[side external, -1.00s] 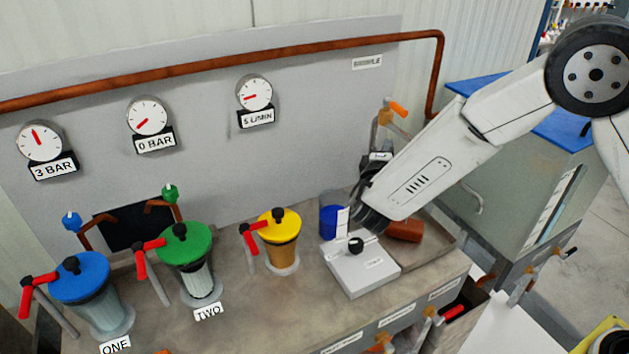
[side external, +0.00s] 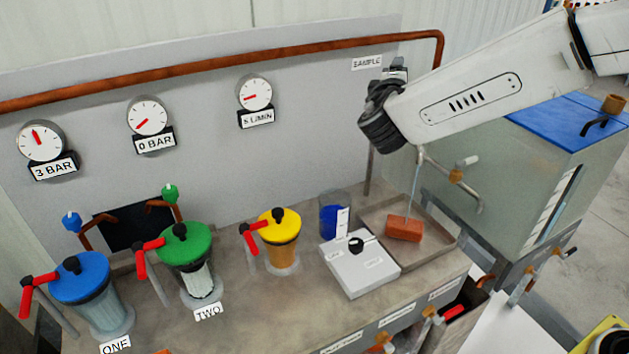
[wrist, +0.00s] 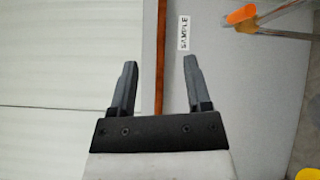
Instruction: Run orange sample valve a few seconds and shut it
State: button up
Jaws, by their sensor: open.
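The orange sample valve handle (wrist: 240,15) shows at the top right of the wrist view, beside the SAMPLE label (wrist: 184,33). In the side view my arm hides the handle. A thin pale stream (side external: 414,182) runs down below my wrist onto the orange-brown brick (side external: 403,229) in the tray (side external: 447,247). My gripper (wrist: 160,62) is open and empty, its two fingers apart in front of the panel. In the side view my gripper (side external: 397,70) is raised near the SAMPLE label, clear of the bench.
A beaker of blue liquid (side external: 331,221) stands left of the tray, behind a white box with a black knob (side external: 362,268). A blue-topped tank (side external: 528,165) stands on the right. A copper pipe (side external: 220,66) crosses the panel. Yellow (side external: 279,226), green and blue pots line the bench.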

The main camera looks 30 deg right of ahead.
jog(key=w+d+f+m+g+y, duration=0.2)
jog(key=d+f+m+g+y, duration=0.1)
jog(key=d+f+m+y, duration=0.7)
notch_tip(320, 180, up, 10)
jog(key=d+m+t+y, duration=0.2)
jog(key=m+t+y, duration=0.35)
jog(key=m, duration=0.45)
jog(key=f, duration=0.7)
jog(key=w+f, duration=0.1)
jog(key=f, duration=0.3)
jog(key=shift+a, duration=0.1)
jog(key=shift+x, duration=3.9)
jog(key=shift+f, duration=0.1)
